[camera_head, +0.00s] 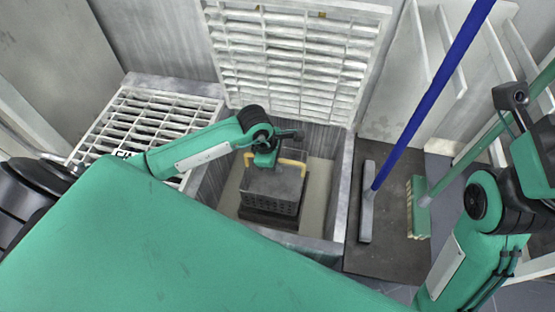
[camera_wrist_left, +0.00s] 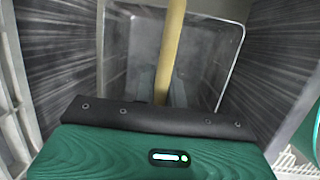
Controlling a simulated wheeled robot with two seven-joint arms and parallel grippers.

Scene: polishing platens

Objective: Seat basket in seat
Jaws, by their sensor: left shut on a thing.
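The basket (camera_head: 273,190) is a grey box with a perforated side and a yellow handle. In the head view it is inside an open pit, above a dark block (camera_head: 262,219) that may be the seat. I cannot tell if the two touch. My left gripper (camera_head: 266,158) is over the basket's top, shut on the handle. In the left wrist view the yellow handle bar (camera_wrist_left: 171,45) runs up from behind the gripper's dark edge, over the grey basket (camera_wrist_left: 205,50).
The pit's right wall (camera_head: 343,190) stands close to the basket. A raised slatted grate (camera_head: 295,60) is behind the pit, and a flat grate (camera_head: 145,125) lies to its left. A blue-handled broom (camera_head: 367,205) and a green brush (camera_head: 418,207) stand on the right.

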